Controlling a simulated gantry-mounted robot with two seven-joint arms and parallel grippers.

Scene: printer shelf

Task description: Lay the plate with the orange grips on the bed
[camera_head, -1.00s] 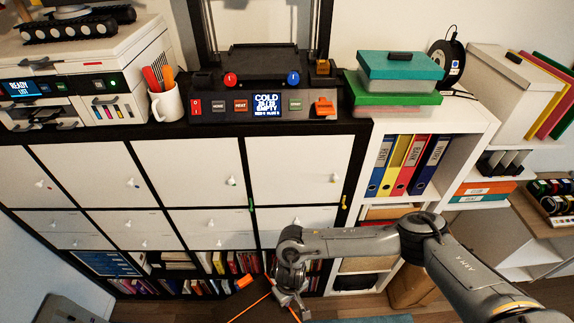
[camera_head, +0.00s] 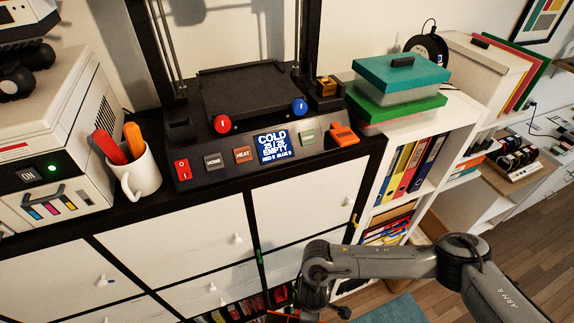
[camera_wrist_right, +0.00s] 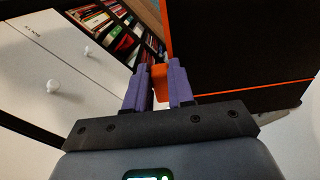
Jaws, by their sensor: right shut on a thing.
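The printer's bed (camera_head: 250,92) is a dark, flat, bare-looking slab on top of the cabinet in the head view, with a red knob (camera_head: 222,124) and a blue knob (camera_head: 299,107) at its front. My right gripper (camera_wrist_right: 159,80) has its purple fingers shut on an orange grip of the plate. The dark plate with orange edging (camera_wrist_right: 235,45) fills the upper right of the right wrist view. In the head view only a sliver of orange shows at the bottom edge beside my right wrist, low in front of the cabinet. My left gripper is out of view.
The printer's screen (camera_head: 272,145) reads COLD and EMPTY. A white mug (camera_head: 140,172) with orange and red handles stands left of the printer. Teal and green lidded boxes (camera_head: 400,75) stand to its right. Upright rods flank the bed.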

